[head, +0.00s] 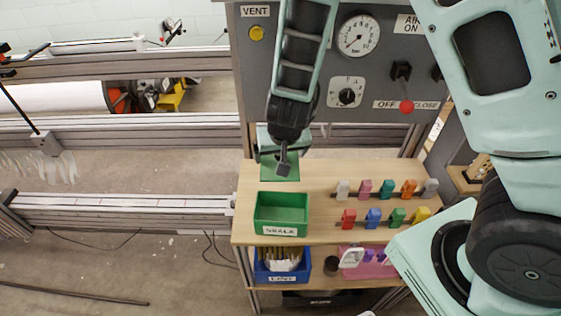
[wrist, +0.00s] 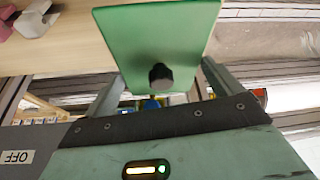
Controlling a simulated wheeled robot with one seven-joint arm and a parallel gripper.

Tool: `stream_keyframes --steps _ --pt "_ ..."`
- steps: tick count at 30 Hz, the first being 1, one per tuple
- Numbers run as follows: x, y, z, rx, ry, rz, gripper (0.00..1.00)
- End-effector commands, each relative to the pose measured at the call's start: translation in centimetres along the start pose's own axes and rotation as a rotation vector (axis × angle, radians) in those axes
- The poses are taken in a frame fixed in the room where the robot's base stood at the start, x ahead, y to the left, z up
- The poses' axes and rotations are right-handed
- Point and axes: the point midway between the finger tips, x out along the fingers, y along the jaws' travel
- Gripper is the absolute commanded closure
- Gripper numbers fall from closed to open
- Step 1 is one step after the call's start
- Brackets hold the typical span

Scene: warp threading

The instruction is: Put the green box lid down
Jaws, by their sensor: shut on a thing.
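The green box lid (head: 268,174) is a flat green plate, held tilted above the back of the wooden shelf top, just behind the box in the head view. My gripper (head: 279,150) is shut on the lid. In the wrist view the lid (wrist: 150,35) fills the upper middle, with a dark round knob (wrist: 160,77) on its face. The fingers show on either side of the lid's near end; their exact contact is hard to see.
Two rows of coloured clips (head: 385,203) stand to the right of the box. Bare wood (head: 325,185) lies between them. A grey control panel (head: 345,75) rises behind. Below are a blue bin (head: 282,266) and a pink holder (head: 370,264). Metal loom rails (head: 130,205) run left.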

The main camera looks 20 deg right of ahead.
Motion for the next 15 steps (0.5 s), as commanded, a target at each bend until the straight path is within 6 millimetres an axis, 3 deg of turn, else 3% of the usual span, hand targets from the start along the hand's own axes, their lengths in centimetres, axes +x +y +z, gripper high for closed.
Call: stream_keyframes --steps 1,6,15 --pt "1.3 0.0 0.6 0.0 0.0 0.0 0.32" --pt "2.8 0.0 1.2 0.0 0.0 -0.001 0.32" --pt "2.6 0.0 1.1 0.0 0.0 -0.001 0.32"
